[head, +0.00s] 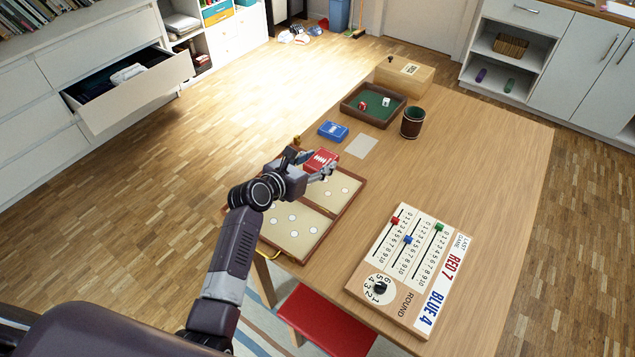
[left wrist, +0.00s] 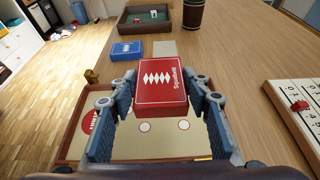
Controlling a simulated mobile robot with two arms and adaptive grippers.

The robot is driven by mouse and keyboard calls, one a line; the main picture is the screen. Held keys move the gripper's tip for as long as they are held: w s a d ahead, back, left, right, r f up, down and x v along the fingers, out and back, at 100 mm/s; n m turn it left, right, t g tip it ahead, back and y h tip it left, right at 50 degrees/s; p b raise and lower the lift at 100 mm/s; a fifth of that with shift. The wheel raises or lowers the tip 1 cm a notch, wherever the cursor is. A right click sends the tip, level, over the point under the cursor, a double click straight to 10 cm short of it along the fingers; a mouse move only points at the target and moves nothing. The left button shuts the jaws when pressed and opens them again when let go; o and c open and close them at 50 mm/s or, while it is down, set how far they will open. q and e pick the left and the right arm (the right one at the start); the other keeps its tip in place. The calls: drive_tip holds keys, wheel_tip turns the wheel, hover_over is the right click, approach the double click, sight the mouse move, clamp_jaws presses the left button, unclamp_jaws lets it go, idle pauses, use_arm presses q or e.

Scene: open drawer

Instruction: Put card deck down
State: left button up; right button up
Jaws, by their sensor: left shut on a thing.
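My left gripper (head: 308,166) is shut on a red card deck (head: 320,160). In the left wrist view the red deck (left wrist: 162,84) sits between the two fingers (left wrist: 161,96), with a white pattern on its face. The deck is over the far part of an open shallow wooden game case (head: 335,205) with white discs in it. A blue card deck (head: 333,130) lies on the table just beyond, and it also shows in the left wrist view (left wrist: 127,50). A pale card or sheet (head: 361,146) lies to the right of the blue deck. My right gripper is not in view.
A green-lined dice tray (head: 349,108) and a dark cup (head: 412,122) stand farther back on the wooden table (head: 480,150). A wooden box (head: 425,78) is at the far end. A scoreboard (head: 385,285) lies at the near right. An open drawer (head: 140,95) juts out at left.

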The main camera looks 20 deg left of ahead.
sight(318, 187)
use_arm(q)
wheel_tip(318, 187, down, 3)
drive_tip(key=shift+f, duration=0.2)
drive_tip(key=shift+f+b, duration=0.85)
drive_tip(key=shift+f, duration=1.15)
drive_tip(key=shift+f, duration=0.1)
drive_tip(key=o, duration=1.2)
drive_tip(key=shift+s, duration=0.1)
drive_tip(key=p+v, duration=0.1)
drive_tip(key=v, duration=1.1)
